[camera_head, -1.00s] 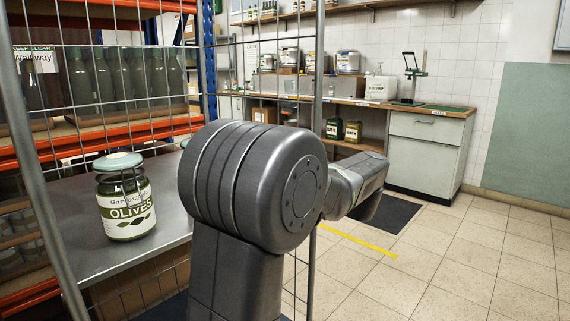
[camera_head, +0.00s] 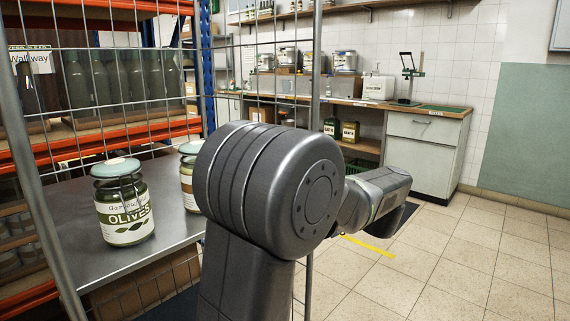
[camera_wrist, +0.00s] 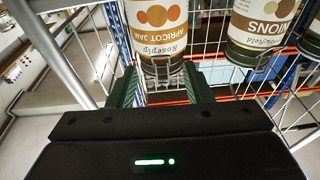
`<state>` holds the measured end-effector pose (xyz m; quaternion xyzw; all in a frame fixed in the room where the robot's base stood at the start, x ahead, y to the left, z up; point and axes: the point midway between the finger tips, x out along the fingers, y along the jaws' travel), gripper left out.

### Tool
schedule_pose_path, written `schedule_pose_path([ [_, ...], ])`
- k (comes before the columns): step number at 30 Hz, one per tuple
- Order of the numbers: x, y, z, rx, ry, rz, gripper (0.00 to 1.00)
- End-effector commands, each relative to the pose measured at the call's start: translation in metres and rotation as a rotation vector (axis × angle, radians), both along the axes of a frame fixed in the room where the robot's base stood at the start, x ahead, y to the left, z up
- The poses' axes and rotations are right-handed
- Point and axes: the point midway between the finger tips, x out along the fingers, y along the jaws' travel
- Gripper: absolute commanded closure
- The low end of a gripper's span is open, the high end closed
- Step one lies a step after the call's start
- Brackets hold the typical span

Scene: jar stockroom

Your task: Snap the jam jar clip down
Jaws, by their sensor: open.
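In the wrist view, a jam jar (camera_wrist: 156,18) labelled "Apricot Jam" appears upside down, at the top centre. Wire shows around its lid end, but I cannot tell whether its clip is up or down. My gripper (camera_wrist: 160,84) is open, with its dark green fingers apart just below the jar's lid end in the picture. Nothing shows held between them. In the head view my arm hides or turns away the gripper, and the jam jar cannot be made out there.
An onions jar (camera_wrist: 258,25) stands right of the jam jar in the wrist view. In the head view, an olives jar (camera_head: 124,211) stands on a grey shelf (camera_head: 172,228) behind wire mesh, with another jar (camera_head: 188,180) partly behind my arm. The tiled floor (camera_head: 480,265) at right is open.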

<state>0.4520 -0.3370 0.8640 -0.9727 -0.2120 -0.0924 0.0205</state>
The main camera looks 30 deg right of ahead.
Motion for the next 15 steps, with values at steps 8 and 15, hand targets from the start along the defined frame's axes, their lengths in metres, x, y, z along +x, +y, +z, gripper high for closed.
schedule_pose_path([
  [8,-0.054,-0.025,-0.010,0.002,0.000,-0.003,0.55],
  [15,-0.073,-0.033,-0.015,0.001,-0.001,0.000,0.55],
])
